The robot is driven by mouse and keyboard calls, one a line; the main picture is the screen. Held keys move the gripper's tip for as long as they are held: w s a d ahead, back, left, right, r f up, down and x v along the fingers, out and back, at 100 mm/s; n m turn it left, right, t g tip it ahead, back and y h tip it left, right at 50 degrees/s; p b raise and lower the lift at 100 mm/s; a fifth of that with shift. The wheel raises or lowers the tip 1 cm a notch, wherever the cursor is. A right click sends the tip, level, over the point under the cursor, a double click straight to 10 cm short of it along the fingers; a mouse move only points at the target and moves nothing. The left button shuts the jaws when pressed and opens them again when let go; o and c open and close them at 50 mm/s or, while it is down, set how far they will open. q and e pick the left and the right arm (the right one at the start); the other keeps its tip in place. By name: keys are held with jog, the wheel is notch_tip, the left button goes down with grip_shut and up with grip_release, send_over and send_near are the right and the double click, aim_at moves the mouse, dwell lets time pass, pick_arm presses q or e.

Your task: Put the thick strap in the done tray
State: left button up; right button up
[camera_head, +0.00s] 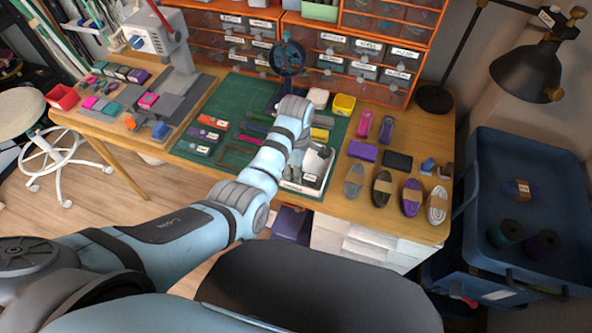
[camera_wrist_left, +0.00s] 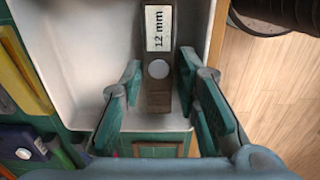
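A grey-brown strap (camera_wrist_left: 160,95) with a white "12 mm" label and a round snap shows in the left wrist view. It is over or in a white-lined tray (camera_wrist_left: 108,35); I cannot tell whether it touches the tray floor. My left gripper (camera_wrist_left: 158,68) has its teal fingers apart on both sides of the strap, with gaps showing. In the head view the white tray (camera_head: 292,187) stands at the table's front edge, its label too small to read surely. My left gripper (camera_head: 301,148) is down at it, mostly hidden by my wrist. My right gripper is out of view.
A green mat (camera_head: 238,100) with several coloured straps lies left of the tray. Oval cord bundles (camera_head: 381,188) and a purple block (camera_head: 362,152) lie to the right. Orange drawer cabinets (camera_head: 375,60) stand behind. A black lamp (camera_head: 530,70) and a blue cart (camera_head: 530,180) are at right.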

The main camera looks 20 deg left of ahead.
pick_arm(q)
notch_tip(320, 180, up, 12)
jog(key=p, duration=0.3)
jog(key=shift+f, duration=0.15)
